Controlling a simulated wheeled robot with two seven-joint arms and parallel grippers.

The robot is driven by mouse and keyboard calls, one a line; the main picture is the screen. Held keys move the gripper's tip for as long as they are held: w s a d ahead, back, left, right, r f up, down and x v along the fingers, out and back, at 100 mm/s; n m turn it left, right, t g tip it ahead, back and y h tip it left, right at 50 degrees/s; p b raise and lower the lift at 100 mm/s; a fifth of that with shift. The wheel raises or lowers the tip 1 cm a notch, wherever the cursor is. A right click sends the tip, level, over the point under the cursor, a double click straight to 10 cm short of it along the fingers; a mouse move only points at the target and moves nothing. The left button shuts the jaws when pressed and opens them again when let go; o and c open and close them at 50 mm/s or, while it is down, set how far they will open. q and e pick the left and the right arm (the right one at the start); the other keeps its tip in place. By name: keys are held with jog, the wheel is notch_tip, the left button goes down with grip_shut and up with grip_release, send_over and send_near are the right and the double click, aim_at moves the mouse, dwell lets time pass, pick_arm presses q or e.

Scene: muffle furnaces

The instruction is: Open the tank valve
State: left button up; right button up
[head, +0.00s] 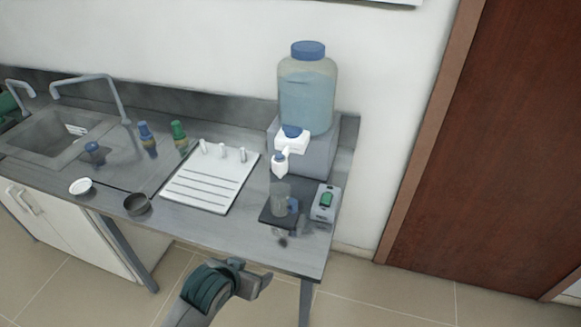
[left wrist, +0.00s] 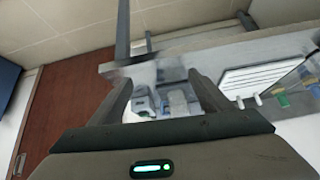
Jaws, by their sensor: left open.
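The tank (head: 307,100) is a clear jug with a blue lid and bluish liquid, on a grey stand at the back right of the counter. Its white valve (head: 292,142) with a blue top is on the front, with a white blue-topped spout piece (head: 280,165) below it. A clear beaker (head: 281,199) stands beneath. My left gripper (head: 252,275) is open and empty, in front of the counter's front edge, lower than and apart from the valve. In the left wrist view its two fingers (left wrist: 162,78) are spread, with blurred counter items beyond. My right gripper is not in view.
The beaker is on a dark plate (head: 264,219), beside a grey device (head: 325,203) with a green display. A white rack (head: 210,182) lies left of it. Bottles (head: 179,137), a ladle-like dark cup (head: 137,204) and a sink (head: 50,140) are further left. A brown door (head: 490,150) is at right.

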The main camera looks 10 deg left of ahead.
pick_arm(q)
jog(key=w+r+t, duration=0.5)
jog(key=w+r, duration=1.7)
jog(key=w, duration=0.3)
jog(key=shift+a+r+n+t, duration=0.3)
jog(key=shift+n+t, duration=0.1)
